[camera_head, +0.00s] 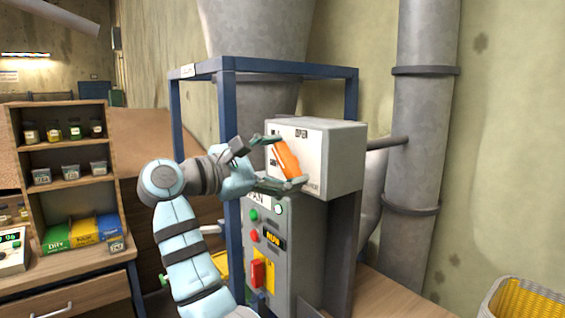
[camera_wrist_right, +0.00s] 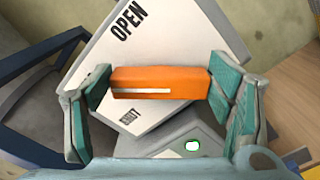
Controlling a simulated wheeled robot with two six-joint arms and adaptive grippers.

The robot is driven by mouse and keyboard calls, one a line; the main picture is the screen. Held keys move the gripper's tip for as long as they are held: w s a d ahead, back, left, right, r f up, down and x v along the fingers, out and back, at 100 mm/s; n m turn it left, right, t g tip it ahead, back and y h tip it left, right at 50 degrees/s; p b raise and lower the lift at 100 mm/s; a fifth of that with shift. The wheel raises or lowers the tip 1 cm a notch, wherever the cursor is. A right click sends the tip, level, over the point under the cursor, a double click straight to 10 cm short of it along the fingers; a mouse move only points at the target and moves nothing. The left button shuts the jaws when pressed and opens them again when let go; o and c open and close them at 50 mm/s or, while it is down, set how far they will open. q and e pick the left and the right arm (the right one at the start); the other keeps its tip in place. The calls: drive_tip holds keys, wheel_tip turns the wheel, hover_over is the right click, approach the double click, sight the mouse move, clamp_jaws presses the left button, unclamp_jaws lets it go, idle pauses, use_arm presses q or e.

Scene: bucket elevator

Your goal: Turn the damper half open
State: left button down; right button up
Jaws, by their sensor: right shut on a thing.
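The damper handle is an orange bar (camera_head: 286,159) on the front face of a light grey box (camera_head: 340,160). In the head view it slants from upper left to lower right. My right gripper (camera_head: 289,161) is shut on it, one finger at each end. In the right wrist view the orange bar (camera_wrist_right: 160,84) lies level between the teal finger pads of the gripper (camera_wrist_right: 162,86), with a white line along its left part. The word OPEN (camera_wrist_right: 127,21) is printed above the bar, and SHUT (camera_wrist_right: 129,115) below its left end. My left gripper is not in view.
Below the box is a grey panel (camera_head: 258,285) with buttons, a display and a red switch. A blue frame (camera_head: 222,130) surrounds the equipment. A thick grey pipe (camera_head: 420,120) stands to the right, a yellow basket (camera_head: 520,300) at lower right. A wooden shelf (camera_head: 68,150) with jars stands left.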

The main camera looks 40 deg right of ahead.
idle(0.3)
drive_tip(key=o, duration=1.2)
drive_tip(key=shift+c, duration=0.2)
drive_tip(key=a, duration=1.2)
drive_tip(key=shift+w, duration=0.2)
drive_tip(key=shift+d, duration=0.2)
drive_tip(key=shift+f, duration=0.1)
